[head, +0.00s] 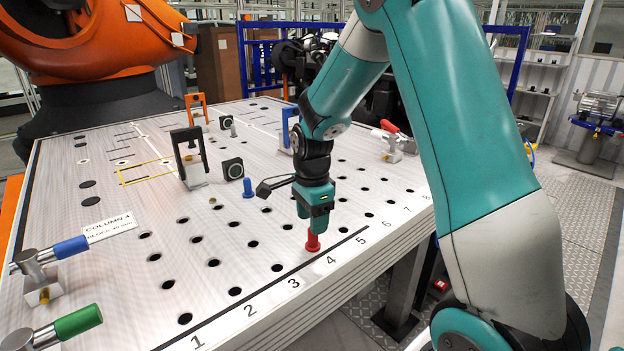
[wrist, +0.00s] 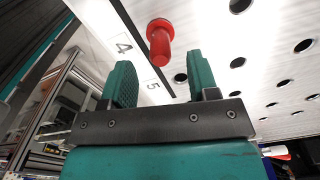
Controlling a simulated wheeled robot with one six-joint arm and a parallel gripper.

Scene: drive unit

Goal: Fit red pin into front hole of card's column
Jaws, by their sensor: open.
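The red pin (head: 313,241) stands upright at the front-row hole position of column 4, its flange down at the plate; the hole under it is hidden. In the wrist view the red pin (wrist: 160,45) shows beyond the fingertips, near the printed 4 and 5. My gripper (head: 313,217) is just above the pin, with open fingers; in the wrist view the gripper (wrist: 161,78) has a clear gap between its fingers. The card (head: 109,227) at the plate's left reads COLUMN 4, BLOCK 40 mm.
A blue pin (head: 248,188) stands further back. Black clamp frame (head: 190,157), orange frame (head: 196,108) and blue frame (head: 290,128) rise from the plate. Blue-handled clamp (head: 50,268) and green-handled clamp (head: 60,327) sit at the left edge. Front-row holes left of the pin are clear.

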